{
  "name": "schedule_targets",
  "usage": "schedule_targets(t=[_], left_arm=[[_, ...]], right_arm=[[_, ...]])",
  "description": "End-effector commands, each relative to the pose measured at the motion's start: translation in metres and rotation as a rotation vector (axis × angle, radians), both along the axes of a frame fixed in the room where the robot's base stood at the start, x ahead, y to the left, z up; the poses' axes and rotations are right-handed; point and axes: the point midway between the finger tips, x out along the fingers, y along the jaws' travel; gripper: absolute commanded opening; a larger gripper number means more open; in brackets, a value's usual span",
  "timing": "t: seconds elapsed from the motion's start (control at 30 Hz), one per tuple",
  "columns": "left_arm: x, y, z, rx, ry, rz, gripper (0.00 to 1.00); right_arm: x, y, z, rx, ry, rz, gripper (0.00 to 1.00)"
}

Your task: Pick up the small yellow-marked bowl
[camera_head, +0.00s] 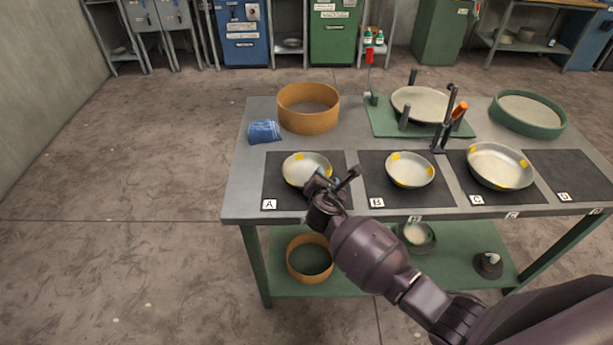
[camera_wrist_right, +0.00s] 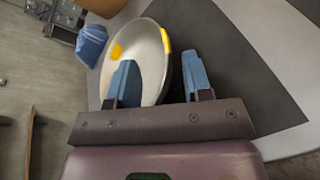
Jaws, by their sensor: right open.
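A small pale bowl with yellow rim marks (camera_head: 304,167) sits on the dark mat labelled A; it also shows in the wrist view (camera_wrist_right: 146,56). A similar-sized yellow-marked bowl (camera_head: 410,173) sits on mat B. A larger one (camera_head: 499,167) sits on mat C. My right gripper (camera_head: 335,181) is open at the front right of the bowl on A. In the wrist view, one blue finger overlaps the bowl's inside and the other is over the mat beyond its rim, so the rim lies between the fingers (camera_wrist_right: 158,65). Whether they touch is unclear. My left gripper is not in view.
Behind mat A are a blue folded cloth (camera_head: 264,131) and a tan round hoop (camera_head: 309,117). A pan on a green board (camera_head: 381,121) with upright tools stands at back centre, and a green round tray (camera_head: 528,122) at back right. Mat D (camera_head: 568,172) is empty.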

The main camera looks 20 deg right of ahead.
Motion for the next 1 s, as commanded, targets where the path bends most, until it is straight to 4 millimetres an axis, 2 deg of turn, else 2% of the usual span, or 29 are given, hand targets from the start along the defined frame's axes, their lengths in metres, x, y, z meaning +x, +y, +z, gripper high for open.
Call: schedule_targets(t=[0.17,0.47,0.83,1.0], left_arm=[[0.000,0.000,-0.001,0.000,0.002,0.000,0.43],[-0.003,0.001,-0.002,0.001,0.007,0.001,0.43],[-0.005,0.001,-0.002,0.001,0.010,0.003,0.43],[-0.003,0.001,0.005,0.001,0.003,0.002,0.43]], right_arm=[[0.000,0.000,0.000,0.000,0.000,0.000,0.46],[0.000,0.000,0.000,0.000,0.001,-0.001,0.00],[0.000,0.000,0.002,0.000,-0.001,-0.001,0.00],[0.000,0.000,0.018,0.000,-0.003,-0.001,0.00]])
